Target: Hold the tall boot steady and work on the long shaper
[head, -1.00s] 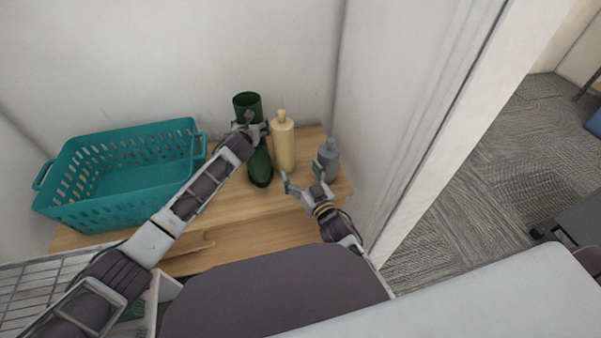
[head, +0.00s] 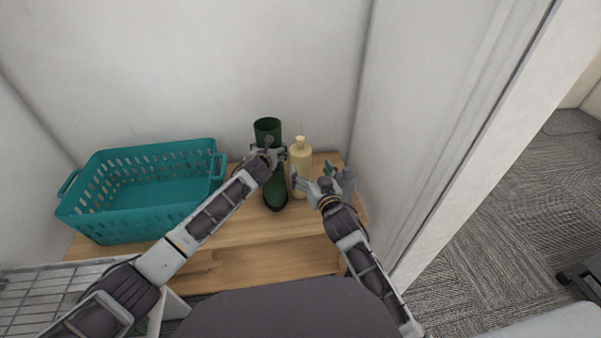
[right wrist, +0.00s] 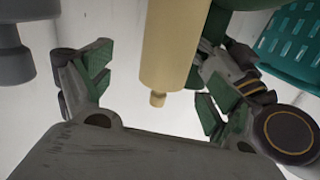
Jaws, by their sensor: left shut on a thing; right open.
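The tall dark green boot (head: 275,194) stands upright on the wooden surface, and its open top shows above my left gripper. My left gripper (head: 267,156) is shut on the boot's shaft. My right gripper (head: 314,180) is open and empty, just right of the cream bottle. In the right wrist view its open fingers (right wrist: 155,90) frame the cream bottle (right wrist: 175,45), with part of the boot (right wrist: 233,22) behind on the right.
The cream bottle (head: 301,172) stands close to the boot's right side. A grey bottle (head: 348,184) is partly hidden behind my right gripper, near the wall. A teal basket (head: 150,222) fills the left of the wooden surface (head: 270,262). Walls close in behind and at right.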

